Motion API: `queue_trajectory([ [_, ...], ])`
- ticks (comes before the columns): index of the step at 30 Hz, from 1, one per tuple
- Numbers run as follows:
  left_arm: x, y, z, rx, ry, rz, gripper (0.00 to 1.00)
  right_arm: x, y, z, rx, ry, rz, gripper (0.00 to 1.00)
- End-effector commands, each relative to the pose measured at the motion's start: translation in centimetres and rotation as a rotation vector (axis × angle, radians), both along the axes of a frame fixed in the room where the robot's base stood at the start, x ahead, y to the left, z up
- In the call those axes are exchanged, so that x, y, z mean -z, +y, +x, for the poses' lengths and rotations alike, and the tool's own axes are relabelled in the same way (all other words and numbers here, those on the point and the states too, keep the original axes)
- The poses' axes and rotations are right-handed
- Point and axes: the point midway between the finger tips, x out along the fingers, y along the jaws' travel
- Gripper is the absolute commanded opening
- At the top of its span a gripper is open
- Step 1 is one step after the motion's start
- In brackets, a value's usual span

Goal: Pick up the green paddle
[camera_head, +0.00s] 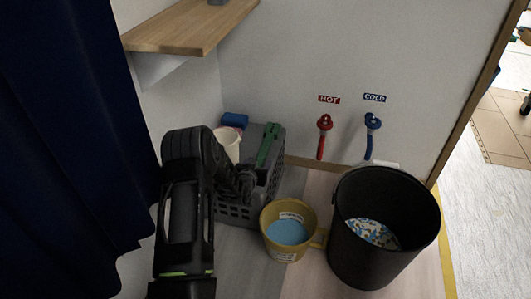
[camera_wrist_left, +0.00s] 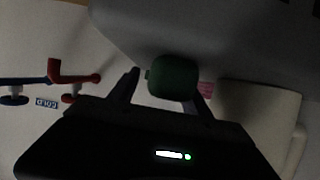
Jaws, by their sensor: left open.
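The green paddle (camera_head: 267,146) lies along the top of a grey crate (camera_head: 238,211) in the head view. My left gripper (camera_head: 246,182) is at the near end of the paddle, over the crate. In the left wrist view the rounded green end of the paddle (camera_wrist_left: 173,77) shows between the two fingers of my open left gripper (camera_wrist_left: 163,88). Whether a finger touches it I cannot tell. The rest of the paddle is hidden in that view. My right gripper is in neither view.
A yellow cup (camera_head: 270,216) with blue liquid and a large black bucket (camera_head: 375,262) stand right of the crate. A white cup (camera_head: 229,142) and a blue item (camera_head: 235,120) are behind my arm. A wooden shelf (camera_head: 190,27) juts out above; red (camera_head: 322,140) and blue taps (camera_head: 370,138) are on the wall.

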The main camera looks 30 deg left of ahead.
Motion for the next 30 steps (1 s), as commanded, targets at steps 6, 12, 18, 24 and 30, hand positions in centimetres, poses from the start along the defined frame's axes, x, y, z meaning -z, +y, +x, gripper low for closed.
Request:
queue_trajectory([
  [6,0.04,0.13,0.38,0.0,0.0,-0.001,0.56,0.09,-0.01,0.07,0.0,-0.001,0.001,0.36],
  [12,0.04,0.14,0.36,0.0,0.0,-0.001,0.56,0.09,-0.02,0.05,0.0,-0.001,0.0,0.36],
  [18,0.04,0.14,0.36,0.0,0.0,-0.001,0.56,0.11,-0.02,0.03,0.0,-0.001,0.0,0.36],
  [24,0.05,0.13,0.35,0.0,0.0,-0.001,0.43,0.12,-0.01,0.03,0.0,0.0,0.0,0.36],
  [30,0.05,0.13,0.35,0.0,0.0,-0.001,0.27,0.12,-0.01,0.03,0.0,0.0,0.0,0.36],
])
